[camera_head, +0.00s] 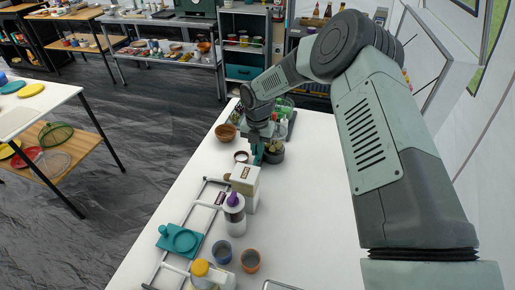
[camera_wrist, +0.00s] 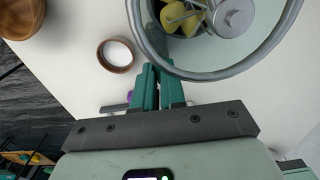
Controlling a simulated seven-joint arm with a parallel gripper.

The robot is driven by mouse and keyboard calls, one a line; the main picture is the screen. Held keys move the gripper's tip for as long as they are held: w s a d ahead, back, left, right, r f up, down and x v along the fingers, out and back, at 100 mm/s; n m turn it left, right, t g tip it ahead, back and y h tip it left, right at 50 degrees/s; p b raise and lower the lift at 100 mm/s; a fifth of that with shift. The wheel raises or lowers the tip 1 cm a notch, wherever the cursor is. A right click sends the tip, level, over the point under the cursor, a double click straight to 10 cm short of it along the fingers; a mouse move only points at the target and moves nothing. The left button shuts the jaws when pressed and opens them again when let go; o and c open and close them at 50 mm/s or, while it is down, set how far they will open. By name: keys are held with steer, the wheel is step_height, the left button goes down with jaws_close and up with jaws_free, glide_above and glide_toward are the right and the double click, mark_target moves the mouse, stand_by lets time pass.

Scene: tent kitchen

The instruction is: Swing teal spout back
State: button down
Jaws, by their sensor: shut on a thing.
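My gripper (camera_head: 259,155) is low over the far part of the white table, beside a dark round vessel (camera_head: 274,154). In the wrist view its two teal fingers (camera_wrist: 158,74) are close together at the vessel's grey metal rim (camera_wrist: 222,73). A small teal piece (camera_wrist: 161,65), which looks like the spout, shows at the fingertips. The fingers are shut on it and cover most of it. Inside the rim are yellow parts (camera_wrist: 181,18) and a metal knob (camera_wrist: 233,17). The spout's angle cannot be made out.
A small brown-rimmed cup (camera_wrist: 116,54) and a brown bowl (camera_head: 226,131) stand close by. Nearer are a cream box (camera_head: 245,181), a purple-capped bottle (camera_head: 234,215), a blue cup (camera_head: 222,252) and a terracotta cup (camera_head: 251,261). The table's right side is largely clear.

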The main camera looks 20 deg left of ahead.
steer(key=shift+w, duration=0.1)
stand_by(0.3)
steer(key=c, duration=1.5)
jaws_free()
step_height(320, 180, up, 11)
steer(key=shift+f, duration=0.1)
